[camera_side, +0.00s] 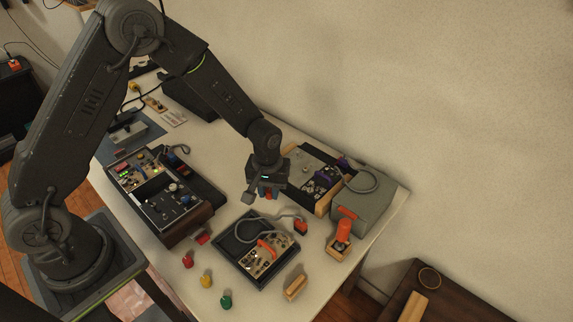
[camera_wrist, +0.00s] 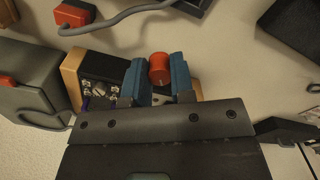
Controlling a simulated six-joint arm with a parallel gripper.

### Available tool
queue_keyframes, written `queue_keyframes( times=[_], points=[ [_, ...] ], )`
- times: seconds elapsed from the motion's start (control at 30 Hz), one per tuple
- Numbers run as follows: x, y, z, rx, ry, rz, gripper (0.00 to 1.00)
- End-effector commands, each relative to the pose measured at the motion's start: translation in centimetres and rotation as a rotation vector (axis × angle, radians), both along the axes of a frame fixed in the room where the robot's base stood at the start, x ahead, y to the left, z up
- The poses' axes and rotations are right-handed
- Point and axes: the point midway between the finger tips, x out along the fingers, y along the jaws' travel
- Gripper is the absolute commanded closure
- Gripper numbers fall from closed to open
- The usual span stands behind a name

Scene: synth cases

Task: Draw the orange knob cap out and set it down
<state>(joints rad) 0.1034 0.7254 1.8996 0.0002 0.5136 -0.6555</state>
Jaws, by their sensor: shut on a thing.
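My gripper (camera_side: 268,193) hangs above the table, by the near left end of a wood-sided synth (camera_side: 322,205). In the wrist view its two blue fingers (camera_wrist: 158,78) are shut on the orange knob cap (camera_wrist: 159,66), which looks red-orange and round. The cap's top shows between the fingertips; its lower part is hidden. Part of the synth's panel with metal knobs shows left of the fingers, with its wood side (camera_wrist: 70,78). I cannot tell how high the cap is above the synth.
A dark-framed panel (camera_side: 240,262) with a grey cable lies in front. A grey box (camera_side: 370,205) and an orange-topped wooden block (camera_side: 344,232) stand to the right. Red, yellow and green pieces (camera_side: 206,281) lie at the front. Another synth (camera_side: 160,190) is left. Some bare table lies between.

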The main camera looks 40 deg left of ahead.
Motion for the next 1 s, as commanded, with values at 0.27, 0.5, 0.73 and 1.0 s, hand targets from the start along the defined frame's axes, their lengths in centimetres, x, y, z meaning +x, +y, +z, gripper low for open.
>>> queue_keyframes(
  times=[0.27, 0.5, 0.73, 1.0],
  points=[
    [-8.2, -0.6, 0.1, 0.000, 0.001, 0.180, 1.00],
    [-10.4, -0.7, -0.2, 0.000, 0.003, 0.234, 1.00],
    [-10.5, -0.7, -2.0, 0.001, 0.006, 0.235, 1.00],
    [-10.4, -0.7, -4.7, 0.001, 0.006, 0.234, 1.00]
  ],
)
